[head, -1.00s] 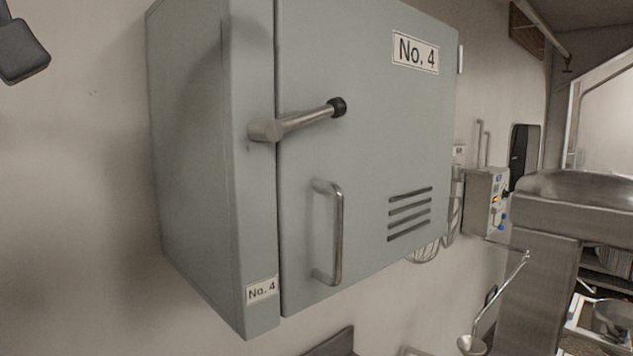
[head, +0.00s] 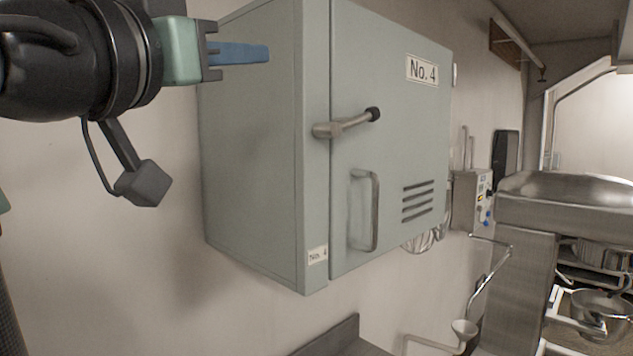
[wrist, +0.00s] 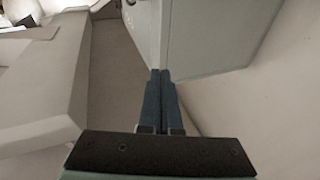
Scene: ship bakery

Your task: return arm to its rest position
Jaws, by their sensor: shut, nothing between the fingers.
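My gripper (head: 262,53) is at the upper left in the head view, its blue fingers pointing right in front of the side of the grey-green No. 4 cabinet (head: 250,150). In the wrist view my gripper (wrist: 160,75) is shut, with the two blue fingers together and nothing between them. The cabinet (wrist: 220,35) is beyond the fingertips there. I cannot tell the exact gap between fingers and cabinet. The cabinet door is closed, with a lever latch (head: 345,122) and a vertical pull handle (head: 373,212).
The cabinet is mounted on a pale wall (head: 100,270). A control box (head: 470,200) is on the wall to its right. A steel counter (head: 560,210) stands at the right, with a metal bowl (head: 600,310) below.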

